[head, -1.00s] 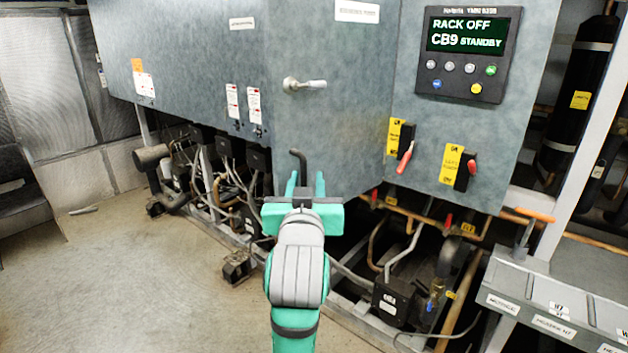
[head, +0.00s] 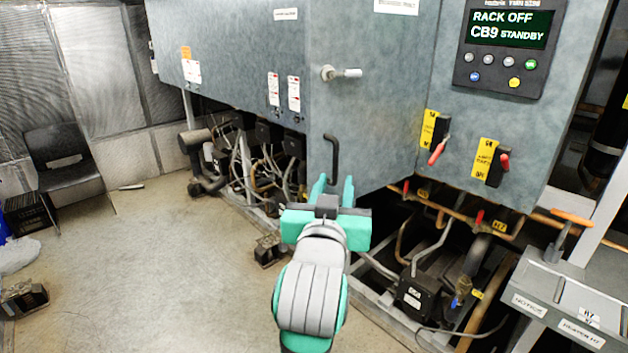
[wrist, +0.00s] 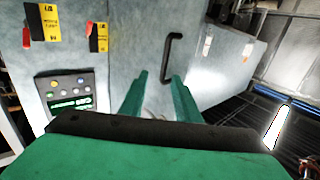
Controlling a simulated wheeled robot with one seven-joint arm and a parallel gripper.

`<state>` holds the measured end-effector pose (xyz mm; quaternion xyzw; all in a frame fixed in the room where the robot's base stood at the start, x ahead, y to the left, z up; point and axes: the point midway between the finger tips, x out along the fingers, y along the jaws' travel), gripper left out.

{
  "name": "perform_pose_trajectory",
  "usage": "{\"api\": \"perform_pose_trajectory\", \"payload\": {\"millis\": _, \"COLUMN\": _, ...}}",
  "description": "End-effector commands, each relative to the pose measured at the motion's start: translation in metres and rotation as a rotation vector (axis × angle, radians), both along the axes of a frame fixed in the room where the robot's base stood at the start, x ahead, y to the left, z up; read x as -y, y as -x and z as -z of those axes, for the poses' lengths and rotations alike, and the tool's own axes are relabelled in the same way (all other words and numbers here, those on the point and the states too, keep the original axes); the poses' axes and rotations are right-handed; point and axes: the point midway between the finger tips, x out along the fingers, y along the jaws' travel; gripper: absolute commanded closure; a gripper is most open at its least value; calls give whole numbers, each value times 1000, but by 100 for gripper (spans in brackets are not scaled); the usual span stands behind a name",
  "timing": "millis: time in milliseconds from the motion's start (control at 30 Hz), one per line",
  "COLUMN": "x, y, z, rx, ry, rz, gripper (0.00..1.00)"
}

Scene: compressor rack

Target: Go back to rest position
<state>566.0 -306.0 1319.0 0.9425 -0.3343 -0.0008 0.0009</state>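My gripper (head: 333,184) is in the middle of the head view, in front of the grey cabinet (head: 372,120). Its two green fingers stand apart with nothing visible between them, as the wrist view also shows (wrist: 159,95). A black bar handle (head: 333,150) shows just beyond the fingertips in the head view. In the wrist view the handle (wrist: 171,58) is on the cabinet face, apart from the fingers. The display (head: 505,30) reads RACK OFF and CB9 STANDBY.
Two red levers (head: 438,150) (head: 503,162) on yellow plates are right of my gripper. Pipes and a black box (head: 415,295) lie below the cabinet. A grey bench (head: 560,285) stands at right. The floor (head: 150,260) at left is mostly clear, with a chair (head: 65,170) behind.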

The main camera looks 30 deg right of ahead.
Motion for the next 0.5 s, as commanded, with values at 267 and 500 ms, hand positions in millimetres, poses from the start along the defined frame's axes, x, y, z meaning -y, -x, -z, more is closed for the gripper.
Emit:
{"api": "perform_pose_trajectory", "payload": {"millis": 267, "x": -3, "y": -3, "z": 6, "rx": -5, "ry": 3, "rz": -7, "gripper": 70}}
{"api": "perform_pose_trajectory", "payload": {"millis": 500, "x": -23, "y": -20, "z": 68, "rx": -48, "ry": 29, "rz": -57, "gripper": 70}}
